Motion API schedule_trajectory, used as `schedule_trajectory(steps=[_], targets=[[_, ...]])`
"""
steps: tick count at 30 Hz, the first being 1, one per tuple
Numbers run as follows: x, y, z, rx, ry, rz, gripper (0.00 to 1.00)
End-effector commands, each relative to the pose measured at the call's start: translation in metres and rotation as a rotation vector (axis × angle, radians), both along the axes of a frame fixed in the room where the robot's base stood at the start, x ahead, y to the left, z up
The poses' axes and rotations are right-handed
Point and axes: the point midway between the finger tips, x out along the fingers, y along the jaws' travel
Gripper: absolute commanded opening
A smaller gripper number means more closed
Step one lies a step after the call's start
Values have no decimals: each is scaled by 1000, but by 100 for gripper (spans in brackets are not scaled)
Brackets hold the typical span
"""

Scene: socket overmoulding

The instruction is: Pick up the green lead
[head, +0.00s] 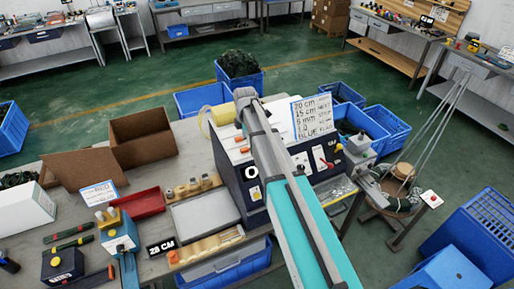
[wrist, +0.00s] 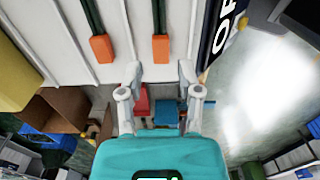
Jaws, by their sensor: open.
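Two dark green leads with orange ends lie side by side on a white grooved surface in the wrist view: the left lead (wrist: 96,22) and the right lead (wrist: 160,18). In the head view, two orange ends (head: 243,150) show on the white top of the dark machine (head: 228,165); my arm hides part of this top. My gripper (wrist: 158,72) is open and empty. In the wrist view, the right lead's orange end appears just beyond the gap between the fingertips; the left lead is outside that gap. I cannot tell the gripper's height above the surface.
A yellow roll (head: 222,113) sits at the machine's back left. A sign (head: 312,110) stands on its right. An open cardboard box (head: 142,137), a red tray (head: 137,205) and a grey flat tray (head: 205,215) are to the left. Blue crates (head: 202,98) stand behind.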

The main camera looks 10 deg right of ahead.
Motion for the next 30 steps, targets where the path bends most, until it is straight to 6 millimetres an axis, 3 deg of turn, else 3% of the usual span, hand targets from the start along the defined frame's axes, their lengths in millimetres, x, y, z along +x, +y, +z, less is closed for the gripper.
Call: schedule_trajectory(steps=[8, 30], targets=[[0, 0, -6, 0, 0, 0, 46], [-1, 2, -52, 0, 0, 0, 46]])
